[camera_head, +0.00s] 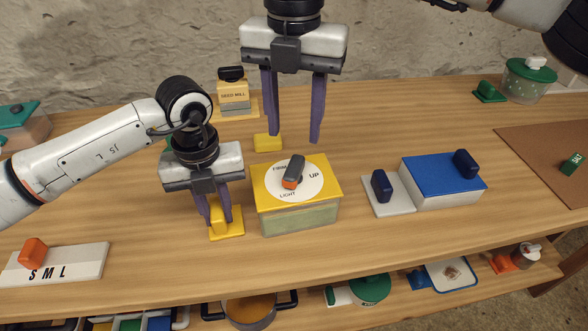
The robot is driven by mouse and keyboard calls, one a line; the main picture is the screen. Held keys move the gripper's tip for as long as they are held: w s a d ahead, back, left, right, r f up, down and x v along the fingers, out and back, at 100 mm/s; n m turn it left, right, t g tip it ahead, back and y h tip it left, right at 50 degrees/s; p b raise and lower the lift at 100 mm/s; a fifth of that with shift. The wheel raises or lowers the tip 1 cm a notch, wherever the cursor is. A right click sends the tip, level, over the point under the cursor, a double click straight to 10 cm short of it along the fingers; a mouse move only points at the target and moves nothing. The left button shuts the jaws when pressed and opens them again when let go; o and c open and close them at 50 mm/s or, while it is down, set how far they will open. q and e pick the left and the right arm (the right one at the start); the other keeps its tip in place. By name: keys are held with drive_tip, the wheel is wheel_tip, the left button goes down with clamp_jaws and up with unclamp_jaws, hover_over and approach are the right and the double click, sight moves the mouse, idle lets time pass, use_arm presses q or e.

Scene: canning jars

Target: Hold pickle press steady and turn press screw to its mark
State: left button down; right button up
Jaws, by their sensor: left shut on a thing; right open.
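The pickle press (300,217) is a pale green box with a yellow lid, standing mid-table. On its lid is a white round dial (312,188) marked FIRM, LIGHT and UP. The press screw (295,169) is a dark grey knob with an orange end, which lies beside the word LIGHT. My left gripper (221,222) is shut on a yellow upright grip (217,212) on a yellow foot at the press's left side. My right gripper (293,139) is open and empty, fingers down, above and behind the dial. Its fingers appear apart from the knob.
A blue-topped box (440,178) and a white plate with a navy knob (381,186) stand right of the press. A seed mill (234,96) and a yellow block (268,143) are behind. An S M L board (62,268) lies front left.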

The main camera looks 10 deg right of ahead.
sight(294, 165)
drive_tip(key=shift+f, duration=3.85)
clamp_jaws()
drive_tip(key=m, duration=0.4)
drive_tip(key=shift+m, duration=0.3)
drive_tip(key=shift+m, duration=2.3)
